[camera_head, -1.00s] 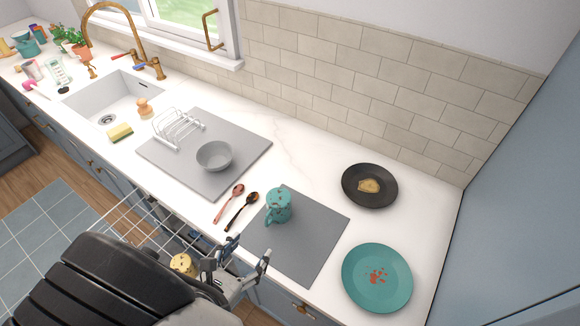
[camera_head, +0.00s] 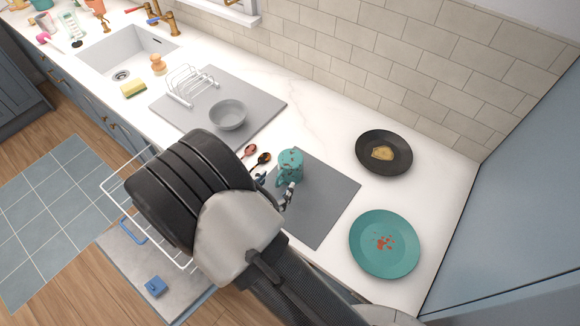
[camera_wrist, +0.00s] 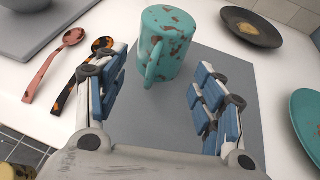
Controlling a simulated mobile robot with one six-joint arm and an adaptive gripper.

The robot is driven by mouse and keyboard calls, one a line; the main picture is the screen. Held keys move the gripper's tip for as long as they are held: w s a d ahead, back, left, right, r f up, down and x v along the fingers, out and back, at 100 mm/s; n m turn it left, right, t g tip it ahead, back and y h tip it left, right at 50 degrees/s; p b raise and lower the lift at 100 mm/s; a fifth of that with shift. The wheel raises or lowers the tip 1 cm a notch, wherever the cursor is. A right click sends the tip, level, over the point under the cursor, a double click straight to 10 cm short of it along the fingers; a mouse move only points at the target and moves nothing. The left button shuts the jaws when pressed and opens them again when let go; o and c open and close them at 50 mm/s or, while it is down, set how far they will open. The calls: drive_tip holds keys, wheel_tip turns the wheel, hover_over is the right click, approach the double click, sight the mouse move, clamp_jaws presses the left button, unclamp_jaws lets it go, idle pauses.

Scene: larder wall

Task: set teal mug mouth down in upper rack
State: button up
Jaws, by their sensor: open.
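The teal mug (camera_head: 290,163), speckled with brown, stands on a grey mat (camera_head: 325,208). Its upward face looks closed and spotted, so it seems to stand mouth down. In the wrist view, the mug (camera_wrist: 170,45) is just beyond my fingertips, with its handle towards me. My gripper (camera_head: 275,185) is low beside the mug; it is open and empty in the wrist view (camera_wrist: 160,72), its fingers either side of the handle's line. The white wire upper rack (camera_head: 115,187) is pulled out below the counter at the left, mostly hidden by my arm.
Two spoons (camera_wrist: 66,60) lie left of the mug. A grey bowl (camera_head: 228,115) and wire holder (camera_head: 192,86) sit on another mat. A teal plate (camera_head: 384,245) with red scraps and a dark plate (camera_head: 384,153) are at right. An open appliance door (camera_head: 125,262) lies below the rack.

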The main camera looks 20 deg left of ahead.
sight(284, 176)
drive_tip(key=x, duration=0.4)
drive_tip(key=shift+w+f+b, duration=0.1)
drive_tip(key=shift+f+b, duration=0.2)
drive_tip(key=shift+f, duration=0.1)
drive_tip(key=shift+c, duration=0.3)
clamp_jaws()
idle(0.5)
